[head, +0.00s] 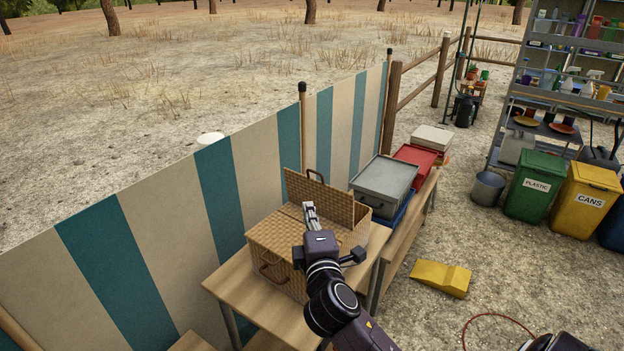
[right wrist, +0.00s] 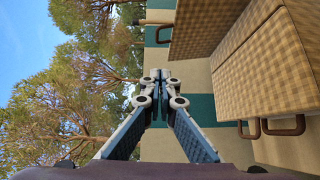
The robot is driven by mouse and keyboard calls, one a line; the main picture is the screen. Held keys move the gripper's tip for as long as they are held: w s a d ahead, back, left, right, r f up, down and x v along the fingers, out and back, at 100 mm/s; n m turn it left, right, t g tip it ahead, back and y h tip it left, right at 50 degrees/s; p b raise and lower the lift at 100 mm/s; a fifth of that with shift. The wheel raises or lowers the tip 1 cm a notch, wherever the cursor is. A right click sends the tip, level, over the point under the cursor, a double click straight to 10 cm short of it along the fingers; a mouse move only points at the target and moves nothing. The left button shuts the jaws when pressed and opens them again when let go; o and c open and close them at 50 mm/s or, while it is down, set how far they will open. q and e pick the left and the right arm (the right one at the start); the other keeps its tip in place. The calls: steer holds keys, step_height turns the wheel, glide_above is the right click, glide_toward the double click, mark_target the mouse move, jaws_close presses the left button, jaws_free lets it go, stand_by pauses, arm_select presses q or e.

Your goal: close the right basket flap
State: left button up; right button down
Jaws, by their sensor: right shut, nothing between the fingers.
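A wicker basket (head: 278,243) stands on a wooden table. One flap (head: 330,203), on its far right side, stands raised, with a brown handle at its top edge. The near left flap (head: 275,231) lies flat. My right gripper (head: 310,212) is shut and empty above the basket, in front of the raised flap in the picture; I cannot tell whether it touches it. In the right wrist view the shut fingertips (right wrist: 160,82) show apart from the basket (right wrist: 285,60), whose raised flap (right wrist: 205,28) juts to the left. My left gripper is not in view.
A striped fence (head: 180,215) runs close behind the table (head: 240,291). A grey bin (head: 385,183) and a red box (head: 416,157) stand right of the basket. A yellow block (head: 440,278) lies on the ground. Green (head: 535,185) and yellow bins (head: 584,200) stand farther right.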

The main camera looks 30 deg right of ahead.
steer(key=p, duration=0.2)
glide_toward(309, 171)
steer(key=w+a, duration=0.1)
steer(key=w, duration=0.3)
steer(key=d, duration=0.1)
steer(key=w+d, duration=0.1)
steer(key=d, duration=0.1)
steer(key=shift+d+f+p, duration=0.15)
steer(key=shift+d+p, duration=0.05)
steer(key=shift+p, duration=0.2)
steer(key=shift+w+d, duration=0.1)
